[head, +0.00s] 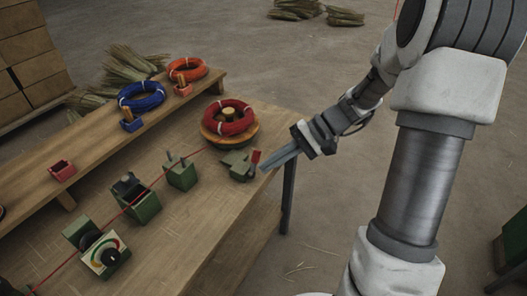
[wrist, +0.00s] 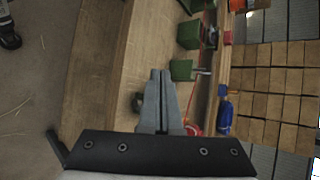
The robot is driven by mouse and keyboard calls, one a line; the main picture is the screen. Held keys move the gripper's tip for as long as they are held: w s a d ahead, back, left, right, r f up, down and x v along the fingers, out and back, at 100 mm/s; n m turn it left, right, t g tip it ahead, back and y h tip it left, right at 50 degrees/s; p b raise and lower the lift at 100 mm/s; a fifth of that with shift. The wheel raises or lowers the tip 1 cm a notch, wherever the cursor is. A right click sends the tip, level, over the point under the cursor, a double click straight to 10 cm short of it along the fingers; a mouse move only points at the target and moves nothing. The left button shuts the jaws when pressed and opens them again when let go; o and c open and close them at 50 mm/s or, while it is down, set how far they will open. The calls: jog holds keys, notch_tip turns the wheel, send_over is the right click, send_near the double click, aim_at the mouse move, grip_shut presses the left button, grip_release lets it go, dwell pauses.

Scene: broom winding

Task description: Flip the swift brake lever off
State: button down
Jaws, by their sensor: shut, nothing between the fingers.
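The swift carries a red coil (head: 229,117) on an orange disc (head: 243,138) near the table's far right end. Its green base (head: 236,164) has a short lever with a red handle (head: 255,157) on the right side, standing up at a slight tilt. My gripper (head: 266,167) is shut and empty, its fingertips just right of the lever and very close to it; I cannot tell whether they touch. In the wrist view my shut fingers (wrist: 160,74) point along the table. The lever is not clearly visible there; a small dark green part (wrist: 137,102) shows beside the fingers.
Green stands (head: 181,171) and a dial box (head: 105,254) line the table along a red wire (head: 150,187). A raised shelf (head: 100,128) behind holds a blue coil (head: 142,96) and an orange coil (head: 187,69). The floor right of the table is open.

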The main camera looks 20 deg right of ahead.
aim_at(256, 157)
jog(key=w+d+f+m+t+y+b, duration=0.4)
jog(key=w+d+f+m+t, duration=0.3)
jog(key=d+f+t, duration=0.3)
jog(key=d+f+y, duration=0.1)
jog(key=d, duration=0.2)
jog(key=shift+w+d+f, duration=0.15)
jog(key=shift+w+f, duration=0.2)
jog(key=shift+f, duration=0.05)
jog(key=b+x, duration=0.1)
jog(key=x, duration=0.9)
jog(key=shift+b, duration=0.35)
jog(key=shift+s+a+r, duration=0.65)
jog(key=shift+s+a, duration=0.05)
jog(key=shift+s+a+r, duration=0.4)
jog(key=shift+s+a, duration=0.1)
jog(key=shift+s, duration=0.05)
